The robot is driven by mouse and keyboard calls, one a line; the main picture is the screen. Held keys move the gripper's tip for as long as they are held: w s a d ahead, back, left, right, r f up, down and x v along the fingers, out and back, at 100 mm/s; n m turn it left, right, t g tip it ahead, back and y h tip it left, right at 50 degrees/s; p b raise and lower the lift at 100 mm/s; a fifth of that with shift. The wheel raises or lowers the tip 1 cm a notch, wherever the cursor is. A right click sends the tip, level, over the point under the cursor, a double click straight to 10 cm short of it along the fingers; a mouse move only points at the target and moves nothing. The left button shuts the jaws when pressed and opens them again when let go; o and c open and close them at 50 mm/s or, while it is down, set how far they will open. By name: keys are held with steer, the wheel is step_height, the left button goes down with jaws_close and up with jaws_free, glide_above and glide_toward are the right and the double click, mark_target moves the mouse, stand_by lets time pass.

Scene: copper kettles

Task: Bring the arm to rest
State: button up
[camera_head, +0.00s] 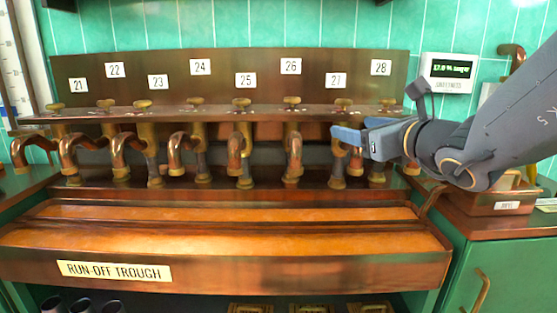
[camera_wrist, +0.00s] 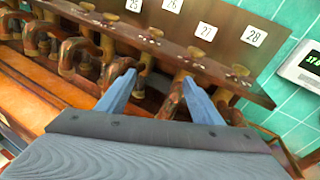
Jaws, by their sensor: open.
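My gripper (camera_head: 349,138) is at the right part of the tap row, in front of the taps under labels 27 and 28. In the wrist view its two blue fingers (camera_wrist: 160,98) are spread apart, with nothing held between them. A copper spout shows just beyond and between the fingers, close to the right one; I cannot tell whether they touch. My arm (camera_head: 500,120) reaches in from the right edge of the head view.
A copper rack (camera_head: 240,62) carries numbered taps 21 to 28. The run-off trough (camera_head: 230,239) lies below, empty. A display (camera_head: 449,70) hangs on the green tiled wall at right. A copper tray (camera_head: 494,204) stands on the right cabinet.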

steer(key=s+a+f+n+g+y+p, duration=0.1)
steer(key=s+a+f+n+g+p, duration=0.1)
steer(key=s+a+f+n+g, duration=0.35)
steer(key=s+a+f+n+g+y+p, duration=0.1)
steer(key=s+a+f+n+g+p, duration=0.2)
steer(key=s+f+n+g, duration=0.4)
steer(key=s+d+f+n+g+h+p, duration=0.3)
steer(key=s+d+f+n+h, duration=0.4)
steer(key=n, duration=1.1)
steer(key=shift+s+d+f+p, duration=0.75)
steer(key=shift+s+d, duration=0.55)
steer(key=shift+d, duration=0.6)
steer(key=shift+r, duration=0.1)
steer(key=shift+c, duration=0.4)
